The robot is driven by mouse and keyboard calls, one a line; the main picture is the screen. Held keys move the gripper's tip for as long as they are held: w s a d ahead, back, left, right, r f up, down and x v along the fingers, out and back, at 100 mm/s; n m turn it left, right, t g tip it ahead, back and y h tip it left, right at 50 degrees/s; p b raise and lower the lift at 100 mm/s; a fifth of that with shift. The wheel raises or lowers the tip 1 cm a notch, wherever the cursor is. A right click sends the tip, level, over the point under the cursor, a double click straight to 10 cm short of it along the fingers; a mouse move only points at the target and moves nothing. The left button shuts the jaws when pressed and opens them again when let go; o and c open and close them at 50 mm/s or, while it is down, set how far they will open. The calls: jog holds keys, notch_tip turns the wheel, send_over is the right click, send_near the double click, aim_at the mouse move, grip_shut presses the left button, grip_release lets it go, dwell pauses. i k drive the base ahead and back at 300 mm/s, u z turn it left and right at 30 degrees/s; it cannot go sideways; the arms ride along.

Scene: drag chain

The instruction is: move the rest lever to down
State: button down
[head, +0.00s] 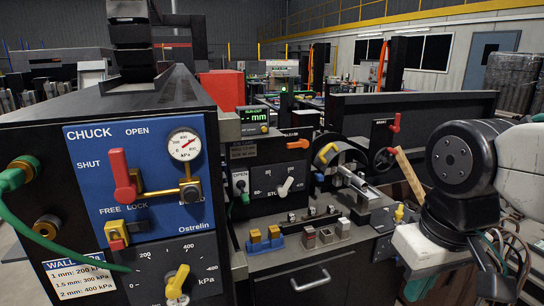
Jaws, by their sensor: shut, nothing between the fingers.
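No lever carries a label that I can read as "rest", so I cannot tell for sure which one it is. A red lever (393,122) stands upright on a dark panel at the right of the machine; its small label is too small to read surely. An orange lever (298,144) lies about level on the middle panel. A white lever (286,187) sits tilted on a dial below it. My arm is at the right, with a black joint and white links. I cannot make out my gripper's fingers in this view.
A green hose (45,238) hangs there. Small blocks (265,240) stand on the ledge. A pale bar (408,175) leans near my arm.

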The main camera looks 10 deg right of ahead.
aim_at(399, 213)
jog(key=z, duration=0.9)
